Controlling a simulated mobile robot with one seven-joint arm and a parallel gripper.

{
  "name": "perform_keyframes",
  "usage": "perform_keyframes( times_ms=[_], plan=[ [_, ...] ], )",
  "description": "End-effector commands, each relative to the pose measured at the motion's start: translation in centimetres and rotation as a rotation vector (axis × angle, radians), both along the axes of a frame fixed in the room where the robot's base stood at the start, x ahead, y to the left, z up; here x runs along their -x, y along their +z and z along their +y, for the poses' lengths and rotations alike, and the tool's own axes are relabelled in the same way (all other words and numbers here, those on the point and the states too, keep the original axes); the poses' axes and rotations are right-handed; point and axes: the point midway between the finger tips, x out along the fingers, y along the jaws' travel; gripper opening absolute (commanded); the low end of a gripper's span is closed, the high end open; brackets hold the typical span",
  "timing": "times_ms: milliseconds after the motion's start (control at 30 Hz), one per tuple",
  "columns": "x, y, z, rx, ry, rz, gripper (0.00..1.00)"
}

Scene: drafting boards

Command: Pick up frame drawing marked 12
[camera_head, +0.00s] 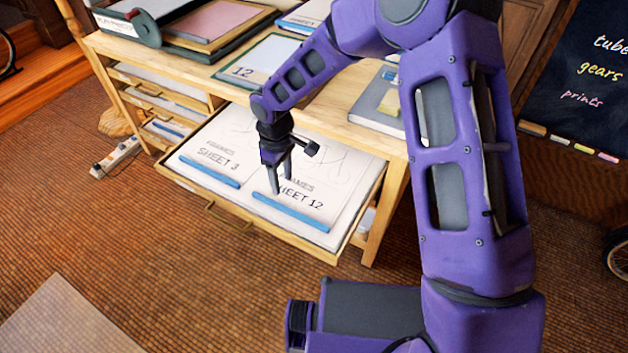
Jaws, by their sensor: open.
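The frame drawing marked "SHEET 12" (318,194) lies flat in the right half of an open drawer (341,243). A blue strip (291,210) runs along its front edge. My gripper (281,188) is open and points down over the left part of this sheet, near the blue strip. It hides part of the lettering. I cannot tell whether the fingertips touch the sheet. A second drawing marked "SHEET 3" (213,157), with its own blue strip (209,171), lies to the left in the same drawer.
The wooden cabinet top (345,130) above the drawer holds a board marked 12 (262,60), a grey book (378,106) and a paper trimmer (147,27). A power strip (117,157) lies on the floor at left. A chalkboard (580,75) stands at right. Floor before the drawer is clear.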

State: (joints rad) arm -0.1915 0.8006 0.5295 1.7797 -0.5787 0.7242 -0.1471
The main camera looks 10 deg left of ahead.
Motion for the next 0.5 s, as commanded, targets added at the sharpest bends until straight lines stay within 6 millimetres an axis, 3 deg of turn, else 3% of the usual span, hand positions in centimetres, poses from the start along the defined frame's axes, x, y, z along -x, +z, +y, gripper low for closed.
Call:
perform_keyframes(
  times_ms=[33, 200, 333, 500],
  plan=[
    [0.1, -1.5, 0.0, 0.0, 0.001, 0.003, 0.54],
    [0.0, -5.0, 0.0, 0.0, -0.001, 0.002, 0.54],
    [-0.1, -6.9, 0.0, -0.001, -0.002, 0.001, 0.54],
    [-0.1, -7.8, 0.0, -0.001, -0.003, -0.003, 0.54]
  ],
)
